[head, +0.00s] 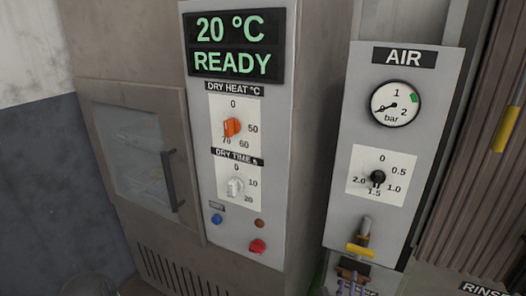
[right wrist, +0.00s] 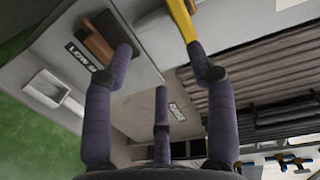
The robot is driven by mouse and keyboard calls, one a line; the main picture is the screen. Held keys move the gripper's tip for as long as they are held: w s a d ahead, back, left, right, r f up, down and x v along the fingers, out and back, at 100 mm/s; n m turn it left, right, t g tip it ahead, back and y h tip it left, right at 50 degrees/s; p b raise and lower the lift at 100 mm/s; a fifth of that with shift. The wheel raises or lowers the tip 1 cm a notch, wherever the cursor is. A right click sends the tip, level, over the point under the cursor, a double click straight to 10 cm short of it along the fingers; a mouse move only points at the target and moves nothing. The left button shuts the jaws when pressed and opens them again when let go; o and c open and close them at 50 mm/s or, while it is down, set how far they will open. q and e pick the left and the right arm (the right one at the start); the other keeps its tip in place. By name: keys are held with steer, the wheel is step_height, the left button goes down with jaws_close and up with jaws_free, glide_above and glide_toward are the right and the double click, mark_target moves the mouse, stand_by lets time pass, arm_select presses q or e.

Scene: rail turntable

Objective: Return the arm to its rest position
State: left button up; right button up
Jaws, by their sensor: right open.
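My right gripper (head: 352,278) shows small at the bottom of the head view, just below the yellow valve handle (head: 360,250) on the air panel (head: 345,215). In the right wrist view my right gripper (right wrist: 160,62) has its purple fingers spread wide, with nothing held between them. A yellow bar (right wrist: 181,18) passes by the tip of its right finger; I cannot tell whether they touch. A brown block (right wrist: 97,38) on a dark plate lies near the left fingertip. My left gripper is in neither view.
The dryer cabinet (head: 145,240) has a windowed door with a dark handle (head: 170,180). Its display (head: 234,45) reads 20 °C READY. The air gauge (head: 395,103) is on the panel to the right. Brown ribbed curtain-like strips (head: 492,190) hang at the far right.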

steer(key=s+a+f+n+g+y+p, duration=0.2)
steer(key=a+f+n+g+y, duration=0.1)
steer(key=a+f+n+y, duration=0.25)
steer(key=s+a+f+n+g+y+p, duration=0.1)
steer(key=s+a+f+n+g+y, duration=0.15)
steer(key=a+f+n, duration=0.45)
steer(key=s+a+f+n+g+y+p, duration=0.1)
steer(key=s+a+f+n+g, duration=0.3)
steer(key=s, duration=0.5)
steer(key=s+a+f+n+g+y+p, duration=0.2)
steer(key=s+a+f+n+g+y, duration=0.1)
steer(key=s, duration=0.6)
steer(key=a+f+n+g, duration=0.1)
steer(key=a+g, duration=0.1)
steer(key=shift+s+a+f, duration=0.15)
steer(key=shift+s+a, duration=0.15)
steer(key=shift+a, duration=0.05)
